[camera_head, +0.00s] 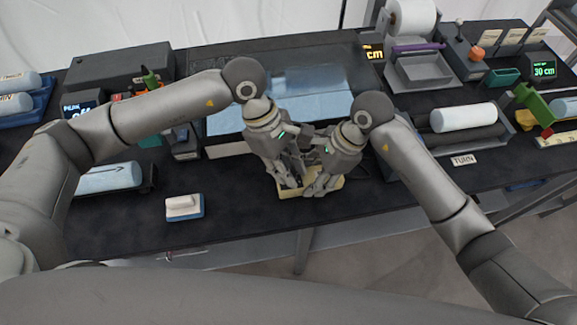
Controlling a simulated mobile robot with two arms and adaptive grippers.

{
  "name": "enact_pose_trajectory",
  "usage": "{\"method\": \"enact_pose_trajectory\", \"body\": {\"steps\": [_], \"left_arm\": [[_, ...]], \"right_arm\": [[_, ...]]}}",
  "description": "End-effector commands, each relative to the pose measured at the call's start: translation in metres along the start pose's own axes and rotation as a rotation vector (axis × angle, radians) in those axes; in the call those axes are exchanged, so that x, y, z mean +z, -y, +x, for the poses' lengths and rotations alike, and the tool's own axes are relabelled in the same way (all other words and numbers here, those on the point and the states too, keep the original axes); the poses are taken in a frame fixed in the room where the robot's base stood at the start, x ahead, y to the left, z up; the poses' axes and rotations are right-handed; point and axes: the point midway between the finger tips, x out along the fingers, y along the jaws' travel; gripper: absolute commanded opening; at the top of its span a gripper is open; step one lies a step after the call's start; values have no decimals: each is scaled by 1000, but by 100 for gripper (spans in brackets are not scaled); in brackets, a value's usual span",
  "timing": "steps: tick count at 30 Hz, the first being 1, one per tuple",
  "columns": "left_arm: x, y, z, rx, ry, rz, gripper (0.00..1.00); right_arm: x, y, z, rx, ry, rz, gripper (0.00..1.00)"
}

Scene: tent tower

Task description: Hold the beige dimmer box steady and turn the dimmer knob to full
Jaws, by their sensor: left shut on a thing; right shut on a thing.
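The beige dimmer box (335,186) lies on the dark table near its front edge, at the middle of the head view. Both my grippers are over it and hide most of it. My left gripper (290,182) is shut at the left part of the box. My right gripper (317,190) is shut at the right part, close beside the left one. The dimmer knob is hidden behind the fingers, so its setting cannot be seen.
A light-blue lit panel (325,112) is behind the grippers. A white block on a blue base (184,207) sits front left. A white roll (463,117) lies in a dark cradle at right, near a "TURN" label (464,160). The table's front edge is close to the box.

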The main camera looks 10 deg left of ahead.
Motion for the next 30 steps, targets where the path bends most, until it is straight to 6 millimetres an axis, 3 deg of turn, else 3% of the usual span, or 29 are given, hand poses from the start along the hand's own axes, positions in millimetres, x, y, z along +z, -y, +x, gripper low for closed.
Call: {"method": "enact_pose_trajectory", "body": {"steps": [2, 3, 7, 19, 30], "left_arm": [[-1, -1, -1, 2, -2, -2, 0], [-1, -1, -1, 2, -2, -2, 28], [-1, -1, 0, 2, -2, -2, 44], [0, -1, -8, 3, -1, -1, 44], [-1, -1, -80, 6, -2, -1, 44]], "right_arm": [[0, -1, 0, 2, -1, -1, 19], [0, -1, 0, 2, -1, -1, 19], [0, -1, 0, 2, 0, -1, 19], [0, 0, 0, 1, 0, 0, 19], [0, 0, 0, 0, 0, 0, 19]]}}
